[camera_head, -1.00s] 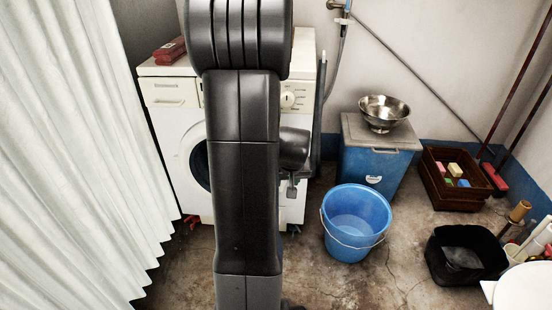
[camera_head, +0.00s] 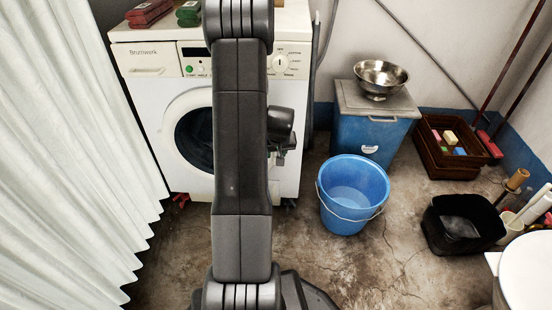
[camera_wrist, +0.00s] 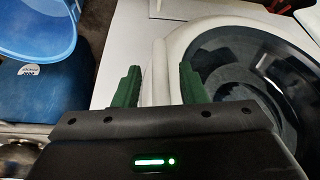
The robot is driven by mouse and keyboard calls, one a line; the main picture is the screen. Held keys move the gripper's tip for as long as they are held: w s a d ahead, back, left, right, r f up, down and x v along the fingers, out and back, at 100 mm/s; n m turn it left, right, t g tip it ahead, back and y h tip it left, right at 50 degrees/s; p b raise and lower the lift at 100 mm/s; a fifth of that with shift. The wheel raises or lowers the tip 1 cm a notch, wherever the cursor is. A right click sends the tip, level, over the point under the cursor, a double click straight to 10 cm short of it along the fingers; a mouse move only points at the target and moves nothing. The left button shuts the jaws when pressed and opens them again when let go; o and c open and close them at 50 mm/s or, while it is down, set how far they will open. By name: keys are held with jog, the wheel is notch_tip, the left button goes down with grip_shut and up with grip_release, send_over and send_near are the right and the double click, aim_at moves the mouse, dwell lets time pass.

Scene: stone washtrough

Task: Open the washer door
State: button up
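The white washer (camera_head: 152,88) stands against the back wall. Its round door (camera_head: 172,120) has a white ring and dark glass, and looks shut; my arm covers its right part in the head view. In the wrist view the door's white rim (camera_wrist: 178,40) and dark glass (camera_wrist: 235,75) fill the right side. My gripper (camera_wrist: 160,77) is open, its two green fingers apart. The rim's edge shows between and beyond the fingers; I cannot tell whether they touch it. In the head view the fingers are hidden by my arm.
Right of the washer are a blue bin (camera_head: 368,140) with a metal bowl (camera_head: 381,76), a blue bucket (camera_head: 352,195), a brown crate (camera_head: 440,155) and a black tub (camera_head: 460,225). A white curtain (camera_head: 70,170) hangs at left. Floor before the bucket is free.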

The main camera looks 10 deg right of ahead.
jog(key=shift+x, duration=1.05)
grip_shut()
jog(key=shift+s, duration=0.15)
